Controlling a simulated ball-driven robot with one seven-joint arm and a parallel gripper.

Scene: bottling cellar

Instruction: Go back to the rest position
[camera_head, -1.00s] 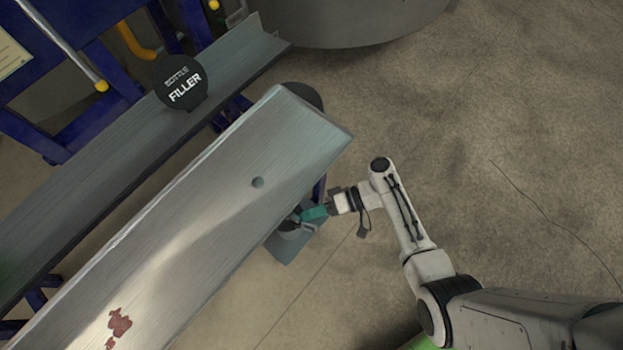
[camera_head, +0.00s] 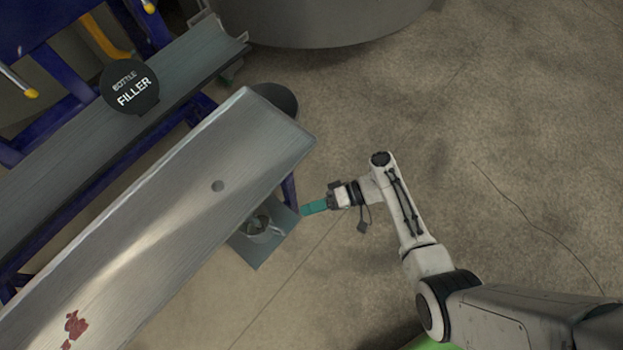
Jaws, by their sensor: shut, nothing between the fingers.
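My gripper (camera_head: 308,209) with teal fingers is at the end of my white arm, right of the grey metal bench (camera_head: 160,215). The fingers are shut and hold nothing. Their tips are close to the right corner of a small grey shelf (camera_head: 247,252) that sticks out from the bench's side. I cannot tell whether they touch it. A grey round cup-like part (camera_head: 262,236) sits on that shelf, left of the gripper and apart from it.
A grey channel with a black "Bottle Filler" sign (camera_head: 130,86) and a blue frame (camera_head: 60,95) stand at upper left. A large grey round vat (camera_head: 325,22) is at the top. The concrete floor (camera_head: 500,120) to the right is open.

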